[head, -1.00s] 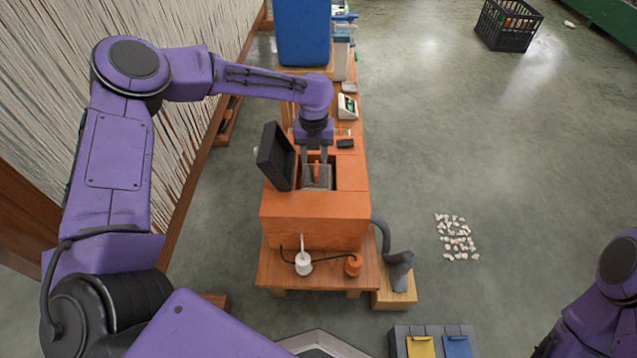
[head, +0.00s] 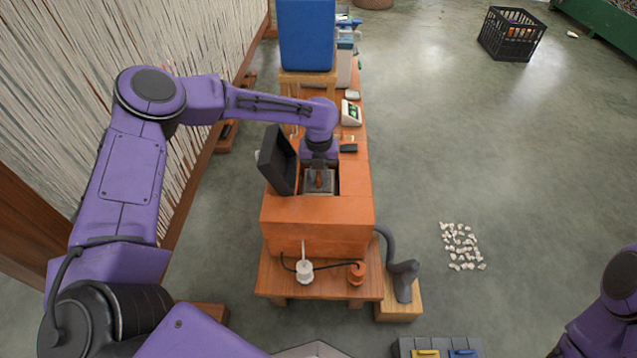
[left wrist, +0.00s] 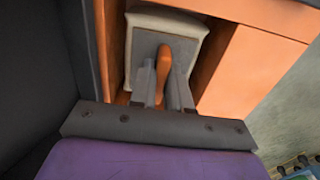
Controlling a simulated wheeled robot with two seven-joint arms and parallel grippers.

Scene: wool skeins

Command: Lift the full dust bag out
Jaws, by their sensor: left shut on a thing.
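The dust bag (head: 312,186) is a grey, boxy bag with an orange tab (left wrist: 163,68) on its top plate. It sits inside the opening of the orange machine (head: 317,225), whose black lid (head: 277,160) stands open on the left. In the left wrist view the bag's pale top (left wrist: 190,27) shows within the orange walls. My left gripper (left wrist: 165,100) points down into the opening and is shut on the orange tab, one finger on each side. The lower part of the bag is hidden in the machine. Only my right arm shows at the right edge; its gripper is out of view.
A grey hose (head: 388,245) runs from the machine to a nozzle on a wooden block at the right. A blue bin (head: 306,35) stands behind on the bench. White pieces (head: 462,247) lie on the floor. A black crate (head: 511,34) stands far right; the floor between is open.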

